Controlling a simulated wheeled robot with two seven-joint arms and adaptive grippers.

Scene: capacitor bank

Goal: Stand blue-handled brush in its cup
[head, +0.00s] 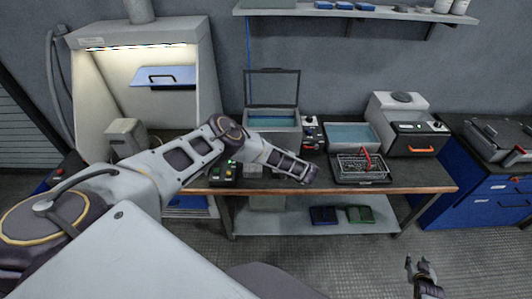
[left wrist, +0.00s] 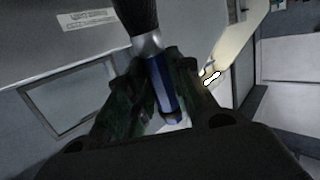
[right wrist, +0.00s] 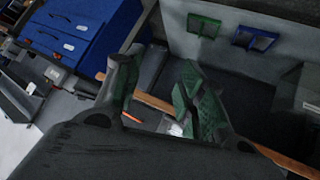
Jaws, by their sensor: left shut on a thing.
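The blue-handled brush (left wrist: 164,88) shows in the left wrist view, with dark bristles at the top, a silver ferrule and a blue handle pointing down the picture. My left gripper (left wrist: 158,66) is shut on it, its fingers on either side of the handle. In the head view my left arm reaches over the workbench, but the brush cannot be made out there. My right gripper (head: 416,263) is low at the bottom right, in front of the bench; the right wrist view shows its fingers (right wrist: 158,72) apart with nothing between them. I cannot make out the brush's cup.
The workbench (head: 415,186) holds an open-lidded bath (head: 275,125), a blue-filled tray (head: 350,135), a wire rack (head: 362,168) and an oven-like box (head: 410,138). A lit hood (head: 180,105) stands left, a blue cabinet (head: 490,203) right. Floor is clear near my right gripper.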

